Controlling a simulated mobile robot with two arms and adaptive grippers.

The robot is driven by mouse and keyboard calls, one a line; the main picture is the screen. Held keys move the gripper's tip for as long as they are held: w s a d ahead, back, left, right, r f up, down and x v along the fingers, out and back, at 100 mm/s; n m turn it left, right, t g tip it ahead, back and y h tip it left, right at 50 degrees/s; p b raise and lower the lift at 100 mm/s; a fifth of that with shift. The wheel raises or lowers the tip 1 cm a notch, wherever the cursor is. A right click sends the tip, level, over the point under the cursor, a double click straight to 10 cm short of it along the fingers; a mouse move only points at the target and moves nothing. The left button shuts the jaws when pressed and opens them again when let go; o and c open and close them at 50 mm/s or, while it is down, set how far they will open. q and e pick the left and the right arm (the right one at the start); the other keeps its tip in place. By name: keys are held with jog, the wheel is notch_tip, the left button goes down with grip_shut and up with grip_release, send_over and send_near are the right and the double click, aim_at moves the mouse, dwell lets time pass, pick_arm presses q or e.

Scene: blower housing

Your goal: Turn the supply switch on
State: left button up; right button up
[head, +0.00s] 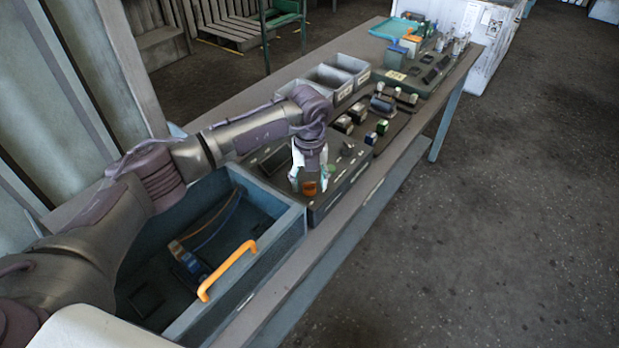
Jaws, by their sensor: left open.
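My left arm comes in from the left and bends down over a dark control box (328,200) on the bench. My left gripper (310,186) points down at the box and is open. An orange part (309,188) shows between or just behind its fingertips; I cannot tell if they touch it. A small green part (331,168) and a grey part (348,148) are on the box top to the right of the gripper. I cannot tell which of these is the supply switch, and the gripper hides part of the panel. My right gripper is not in view.
An open blue-grey box (292,222) with an orange handle (228,270) stands in front of the control box. Grey bins (351,66) line the bench's back. Small parts on a dark board (398,118) lie beyond. The floor at right is clear.

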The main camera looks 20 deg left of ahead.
pick_arm(q)
jog(key=shift+f, duration=0.15)
grip_shut()
